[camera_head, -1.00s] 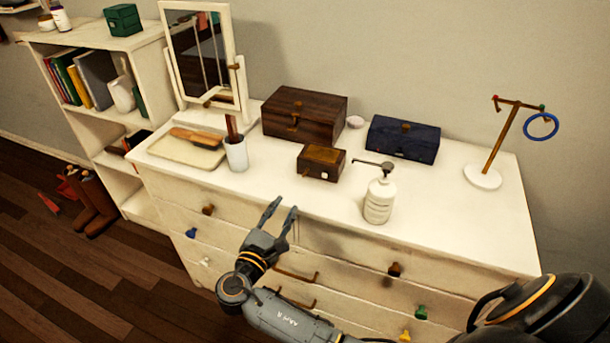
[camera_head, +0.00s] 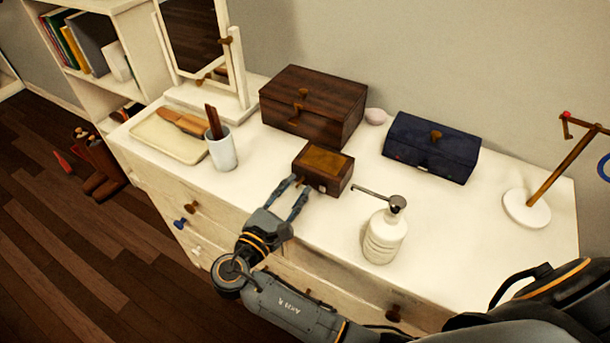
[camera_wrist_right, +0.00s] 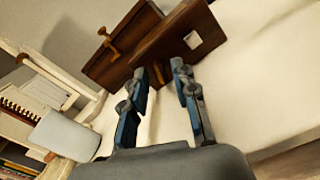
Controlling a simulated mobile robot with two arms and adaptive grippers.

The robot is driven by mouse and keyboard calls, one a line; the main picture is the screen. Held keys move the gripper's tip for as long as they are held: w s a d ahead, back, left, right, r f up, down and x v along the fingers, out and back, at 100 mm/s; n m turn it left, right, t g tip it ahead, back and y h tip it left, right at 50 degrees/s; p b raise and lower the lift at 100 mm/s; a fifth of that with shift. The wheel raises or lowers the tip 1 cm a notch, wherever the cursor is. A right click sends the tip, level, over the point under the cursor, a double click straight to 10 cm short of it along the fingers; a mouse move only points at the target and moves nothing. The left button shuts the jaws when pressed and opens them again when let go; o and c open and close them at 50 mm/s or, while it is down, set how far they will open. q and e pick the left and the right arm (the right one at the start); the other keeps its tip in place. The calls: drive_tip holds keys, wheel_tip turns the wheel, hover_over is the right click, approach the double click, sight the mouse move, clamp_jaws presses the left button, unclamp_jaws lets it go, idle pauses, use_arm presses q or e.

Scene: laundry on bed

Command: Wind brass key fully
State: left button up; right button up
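A small wooden box (camera_head: 324,166) with a brown-gold lid stands on the white dresser top. A small brass piece (camera_wrist_right: 158,73), likely the key, shows at the box's side between my fingertips in the right wrist view. In the head view it is mostly hidden by the fingers, and I cannot tell how far it is turned. My right gripper (camera_head: 298,189) is open at the box's front left side, fingers pointing towards it. The fingers (camera_wrist_right: 161,72) stand apart around the brass piece; I cannot tell whether they touch it. My left gripper is not in view.
A large wooden box (camera_head: 314,100) stands behind the small box, a blue box (camera_head: 432,150) behind right. A pump bottle (camera_head: 384,236) stands right of my gripper. A white cup (camera_head: 222,150), tray (camera_head: 160,137) and mirror stand left. A stand (camera_head: 527,208) is far right.

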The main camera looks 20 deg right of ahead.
drive_tip(key=shift+w+d, duration=0.1)
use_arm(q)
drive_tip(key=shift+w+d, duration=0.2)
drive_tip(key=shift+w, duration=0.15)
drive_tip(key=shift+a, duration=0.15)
use_arm(e)
clamp_jaws()
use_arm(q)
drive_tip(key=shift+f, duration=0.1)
use_arm(e)
drive_tip(key=shift+m, duration=0.4)
drive_tip(key=m, duration=0.2)
drive_tip(key=shift+m+b, duration=0.4)
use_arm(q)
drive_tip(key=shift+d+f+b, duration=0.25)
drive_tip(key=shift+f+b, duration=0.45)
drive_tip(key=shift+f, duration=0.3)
use_arm(e)
drive_tip(key=shift+m, duration=1.6)
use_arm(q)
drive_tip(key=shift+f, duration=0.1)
